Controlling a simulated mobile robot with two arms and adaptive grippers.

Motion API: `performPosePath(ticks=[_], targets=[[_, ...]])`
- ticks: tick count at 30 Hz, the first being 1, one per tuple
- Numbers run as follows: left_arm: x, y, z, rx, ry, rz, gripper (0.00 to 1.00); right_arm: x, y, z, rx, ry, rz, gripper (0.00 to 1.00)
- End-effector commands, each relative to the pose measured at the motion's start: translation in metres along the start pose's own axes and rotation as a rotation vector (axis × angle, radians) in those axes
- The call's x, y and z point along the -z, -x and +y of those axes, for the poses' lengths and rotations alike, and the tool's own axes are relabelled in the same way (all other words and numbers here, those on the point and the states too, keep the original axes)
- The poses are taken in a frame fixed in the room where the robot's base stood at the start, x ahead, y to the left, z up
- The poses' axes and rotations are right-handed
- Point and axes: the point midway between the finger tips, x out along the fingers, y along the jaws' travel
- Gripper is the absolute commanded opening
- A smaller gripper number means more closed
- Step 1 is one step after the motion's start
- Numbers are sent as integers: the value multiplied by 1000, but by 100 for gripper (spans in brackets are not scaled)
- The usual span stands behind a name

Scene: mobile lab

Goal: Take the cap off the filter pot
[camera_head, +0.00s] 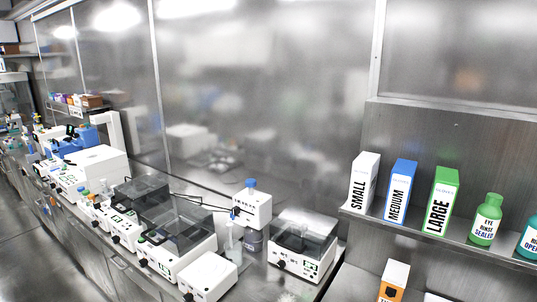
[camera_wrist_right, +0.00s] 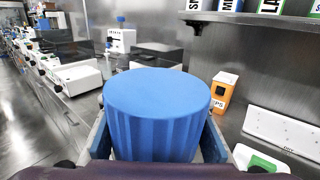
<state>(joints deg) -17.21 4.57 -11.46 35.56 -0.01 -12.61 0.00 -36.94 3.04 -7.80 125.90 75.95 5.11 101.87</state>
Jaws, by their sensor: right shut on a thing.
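A large blue ribbed cap (camera_wrist_right: 156,100) fills the middle of the right wrist view. My right gripper (camera_wrist_right: 157,125) is shut on it, with one finger against each side. What is under the cap is hidden, so I cannot tell whether a pot is still joined to it. In the head view, a white device (camera_head: 252,208) carries a small blue-topped piece (camera_head: 251,184). I cannot tell whether that belongs to a filter pot. My left gripper is in neither view, and the right one shows only in the wrist view.
White instruments with dark lids (camera_head: 303,238) line the steel bench. A shelf at right holds glove boxes, such as the green LARGE box (camera_head: 441,203), and a green eye rinse bottle (camera_head: 486,222). An orange and white box (camera_wrist_right: 222,92) stands below it.

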Motion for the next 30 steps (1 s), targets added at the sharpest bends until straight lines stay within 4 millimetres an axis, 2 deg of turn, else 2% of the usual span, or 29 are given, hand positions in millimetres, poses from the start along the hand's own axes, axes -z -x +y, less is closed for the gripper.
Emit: performPosePath(ticks=[1, 4, 7, 11, 22, 30], targets=[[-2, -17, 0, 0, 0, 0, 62, 8, 17, 0, 7, 0, 2, 0], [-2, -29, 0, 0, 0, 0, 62, 4, 41, -1, 23, 0, 1, 0], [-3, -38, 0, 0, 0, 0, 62, -1, 57, -2, 38, -1, 0, 0], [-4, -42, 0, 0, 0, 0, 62, -6, 68, -4, 50, 0, 0, 0], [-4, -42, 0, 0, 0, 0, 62, -11, 68, 0, 30, 1, -2, 0], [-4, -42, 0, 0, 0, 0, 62, -14, 53, 27, -113, -2, -8, 0]])
